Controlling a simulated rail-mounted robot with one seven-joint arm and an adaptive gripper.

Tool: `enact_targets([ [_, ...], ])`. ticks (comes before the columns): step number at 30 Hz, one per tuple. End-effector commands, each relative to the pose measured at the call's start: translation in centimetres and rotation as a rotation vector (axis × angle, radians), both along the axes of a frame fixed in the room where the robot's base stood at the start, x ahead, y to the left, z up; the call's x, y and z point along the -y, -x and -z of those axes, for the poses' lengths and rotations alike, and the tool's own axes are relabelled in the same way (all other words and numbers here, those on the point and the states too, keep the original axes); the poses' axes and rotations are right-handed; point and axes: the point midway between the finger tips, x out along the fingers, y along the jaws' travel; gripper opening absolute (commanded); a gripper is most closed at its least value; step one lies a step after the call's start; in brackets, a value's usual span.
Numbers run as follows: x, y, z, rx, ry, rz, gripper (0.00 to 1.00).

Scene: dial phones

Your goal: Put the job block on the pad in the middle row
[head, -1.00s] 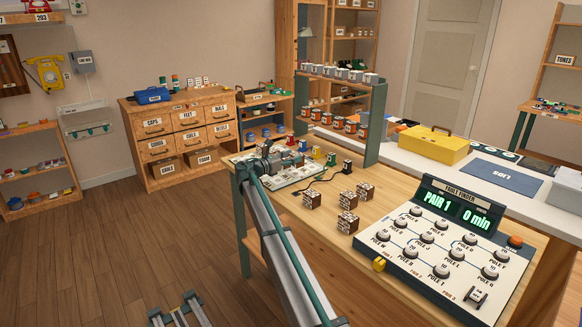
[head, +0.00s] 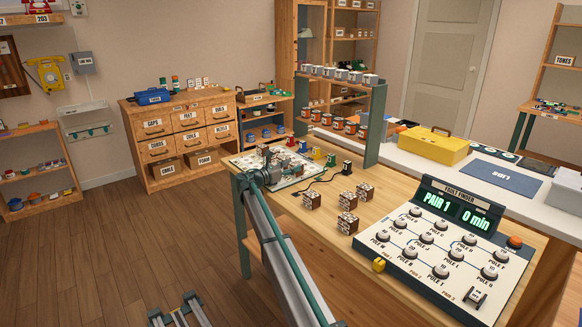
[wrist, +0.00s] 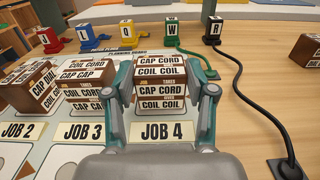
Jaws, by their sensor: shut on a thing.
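My gripper (wrist: 160,76) is shut on a brown and white job block (wrist: 161,95), with a finger on its left and right sides. The block's labels read CAP CORD and COIL COIL. It is upright, just behind the JOB 4 label on the planning board (wrist: 118,156); I cannot tell whether it touches the board. Two similar blocks stand to its left, behind the JOB 3 label (wrist: 90,92) and near the JOB 2 label (wrist: 30,88). In the head view my gripper (head: 271,166) is over the planning board (head: 298,181), and the arm hides part of it.
Coloured plugs (wrist: 125,34) lettered Q, W and R line the board's far side; a black cord (wrist: 262,112) runs along its right. More brown blocks (head: 348,221) and the fault finder console (head: 400,265) stand to the right on the bench.

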Motion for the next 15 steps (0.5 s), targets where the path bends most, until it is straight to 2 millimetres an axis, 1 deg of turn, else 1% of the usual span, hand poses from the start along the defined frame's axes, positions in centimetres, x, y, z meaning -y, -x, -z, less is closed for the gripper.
enact_targets([
  [1, 0.08, 0.2, 1.04, -0.009, -0.005, 0.002, 0.2],
  [4, 0.1, 0.24, 1.28, -0.01, -0.007, 0.003, 0.2],
  [5, 0.1, 0.26, 1.37, -0.01, -0.007, 0.003, 0.57],
  [9, 0.13, 0.33, 1.61, -0.013, -0.008, 0.004, 0.8],
  [15, 0.17, 0.45, 1.68, -0.013, -0.008, 0.005, 0.8],
])
